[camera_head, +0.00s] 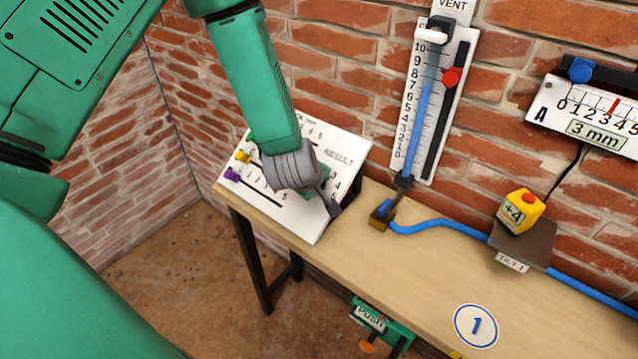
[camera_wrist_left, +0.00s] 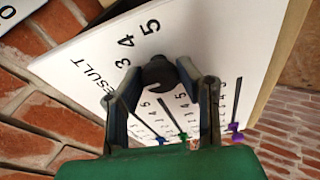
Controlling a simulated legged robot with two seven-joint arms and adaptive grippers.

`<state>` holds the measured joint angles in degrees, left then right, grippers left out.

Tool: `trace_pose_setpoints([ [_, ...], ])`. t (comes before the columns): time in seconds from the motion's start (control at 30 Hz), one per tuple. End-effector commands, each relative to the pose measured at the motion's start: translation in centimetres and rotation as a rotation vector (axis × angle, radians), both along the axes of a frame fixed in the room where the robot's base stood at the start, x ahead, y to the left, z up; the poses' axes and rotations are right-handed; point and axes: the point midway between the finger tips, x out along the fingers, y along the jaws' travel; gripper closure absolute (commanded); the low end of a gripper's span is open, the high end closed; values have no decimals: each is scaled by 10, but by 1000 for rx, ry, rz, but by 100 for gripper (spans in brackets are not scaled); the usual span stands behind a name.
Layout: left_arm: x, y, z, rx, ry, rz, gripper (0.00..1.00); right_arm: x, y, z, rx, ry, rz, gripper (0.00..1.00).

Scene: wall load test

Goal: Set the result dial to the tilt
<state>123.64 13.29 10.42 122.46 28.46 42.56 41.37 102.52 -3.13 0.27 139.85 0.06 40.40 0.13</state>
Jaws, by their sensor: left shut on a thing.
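The dark round result dial (camera_wrist_left: 160,73) stands on a white sloped panel (camera_head: 304,226) marked RESULT, at the left end of the bench. My left gripper (camera_head: 331,200) reaches down over the panel, and its fingers (camera_wrist_left: 158,80) are shut on the dial from both sides. The numbers 3, 4 and 5 show beside the dial in the left wrist view. Its pointer cannot be made out, and my gripper hides the dial in the head view. A yellow block (camera_head: 521,212) reading +4 sits on a dark plate labelled TILT 1 (camera_head: 511,261). My right gripper is not in view.
The panel also has sliders with a yellow knob (camera_head: 243,155) and a purple knob (camera_head: 232,174). A VENT tube gauge (camera_head: 437,100) hangs on the brick wall, with a blue hose (camera_head: 440,224) along the bench (camera_head: 400,270). Gauge A (camera_head: 590,115) reads 3 mm.

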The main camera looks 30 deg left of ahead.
Motion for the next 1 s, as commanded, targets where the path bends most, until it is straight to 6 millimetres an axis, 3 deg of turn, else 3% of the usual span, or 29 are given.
trace_pose_setpoints([
  [1.0, 0, 2, 0, 523, -44, -744, 99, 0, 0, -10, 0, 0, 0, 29],
])
